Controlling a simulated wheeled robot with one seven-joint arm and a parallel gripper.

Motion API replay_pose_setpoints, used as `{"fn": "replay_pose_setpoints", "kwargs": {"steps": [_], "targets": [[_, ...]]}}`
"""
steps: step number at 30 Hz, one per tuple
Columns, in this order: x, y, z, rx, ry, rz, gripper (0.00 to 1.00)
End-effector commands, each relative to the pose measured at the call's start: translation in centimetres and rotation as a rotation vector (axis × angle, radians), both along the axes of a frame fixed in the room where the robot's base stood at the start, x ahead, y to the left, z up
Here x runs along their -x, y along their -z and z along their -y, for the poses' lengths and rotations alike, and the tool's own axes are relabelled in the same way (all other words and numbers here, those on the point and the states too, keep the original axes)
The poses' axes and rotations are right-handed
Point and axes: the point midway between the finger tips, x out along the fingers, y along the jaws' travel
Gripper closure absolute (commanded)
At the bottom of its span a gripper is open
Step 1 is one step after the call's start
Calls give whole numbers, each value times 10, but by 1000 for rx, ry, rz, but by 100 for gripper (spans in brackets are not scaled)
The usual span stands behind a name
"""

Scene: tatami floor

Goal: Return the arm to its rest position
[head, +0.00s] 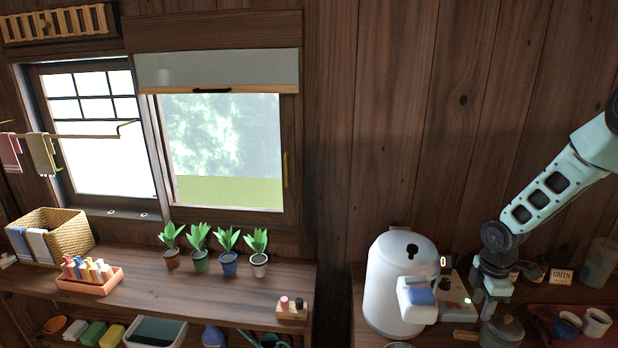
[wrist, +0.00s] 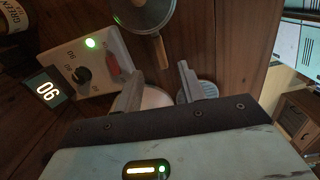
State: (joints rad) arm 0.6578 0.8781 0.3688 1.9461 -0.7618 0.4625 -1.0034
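My arm reaches in from the right edge of the head view and bends down at a dark joint. My gripper (head: 485,305) hangs over the right counter, right of the white boiler (head: 392,300) and close to the control box (head: 455,300). In the wrist view the two fingers of my gripper (wrist: 158,88) stand apart with no object clearly held between them. A pale round thing (wrist: 156,98) shows beyond the gap; I cannot tell what it is. The control box (wrist: 88,62) has a dial, a green light and a lit display.
A round lidded pot (head: 502,332) with a wooden handle stands just below my gripper. Cups (head: 597,322), a "GREEN" sign (head: 561,277) and a glass jar (head: 599,262) stand to the right. Potted plants (head: 228,262) and a basket (head: 62,232) are on the left counter.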

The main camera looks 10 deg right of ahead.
Motion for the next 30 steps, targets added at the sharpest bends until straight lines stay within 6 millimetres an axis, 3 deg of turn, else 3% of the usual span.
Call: {"fn": "replay_pose_setpoints", "kwargs": {"steps": [5, 9, 15, 26, 30], "targets": [[12, -57, -41, 37, 214, 31, 60], [34, -106, -79, 43, 474, 83, 60], [73, -159, -126, -9, 835, 165, 60], [129, -203, -174, -175, 1280, 227, 60], [145, -191, -228, -169, 1135, 165, 60]]}}
